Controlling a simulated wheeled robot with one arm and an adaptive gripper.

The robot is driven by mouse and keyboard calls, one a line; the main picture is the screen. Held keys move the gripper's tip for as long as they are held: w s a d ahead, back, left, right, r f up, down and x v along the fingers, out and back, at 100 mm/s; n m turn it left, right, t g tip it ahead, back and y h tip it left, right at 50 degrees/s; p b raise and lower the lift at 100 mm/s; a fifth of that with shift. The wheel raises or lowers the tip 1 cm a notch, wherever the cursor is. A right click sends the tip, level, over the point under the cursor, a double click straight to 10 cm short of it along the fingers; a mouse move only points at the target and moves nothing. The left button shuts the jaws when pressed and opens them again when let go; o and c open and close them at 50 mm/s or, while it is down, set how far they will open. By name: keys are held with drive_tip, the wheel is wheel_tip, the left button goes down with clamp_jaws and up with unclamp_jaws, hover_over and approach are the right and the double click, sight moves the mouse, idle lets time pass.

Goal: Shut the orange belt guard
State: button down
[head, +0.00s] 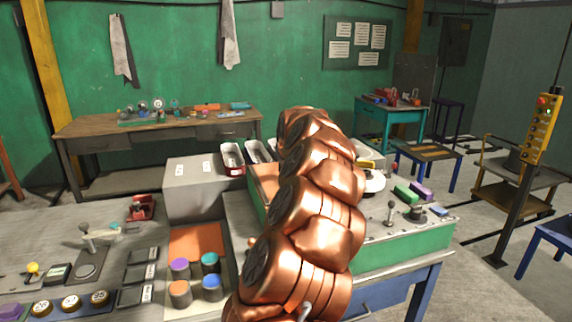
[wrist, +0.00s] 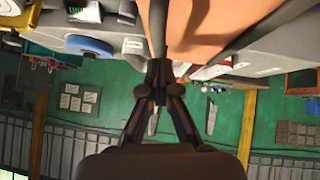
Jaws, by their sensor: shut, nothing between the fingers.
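The orange belt guard (wrist: 205,28) fills the top middle of the wrist view as a broad orange surface between dark bars. In the head view a small orange part (head: 266,178) that looks like the guard shows left of my copper arm; my arm hides the rest. My gripper (wrist: 160,68) is shut and empty, its fingertips at the lower left edge of the orange surface. I cannot tell whether they touch it. The gripper is hidden behind my arm in the head view. How far the guard stands open is not clear.
A grey box (head: 195,188) and red and white trays (head: 232,158) stand left of my arm. A green-sided bench (head: 405,245) with small blocks and a lever is at right. A yellow control pendant (head: 541,128) stands far right.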

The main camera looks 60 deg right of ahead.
drive_tip(key=w+r+b+v, duration=0.1)
drive_tip(key=v, duration=0.5)
drive_tip(key=d+r+b+v, duration=0.1)
drive_tip(key=v, duration=0.5)
drive_tip(key=shift+w+a+r+b, duration=0.25)
drive_tip(key=shift+b, duration=0.1)
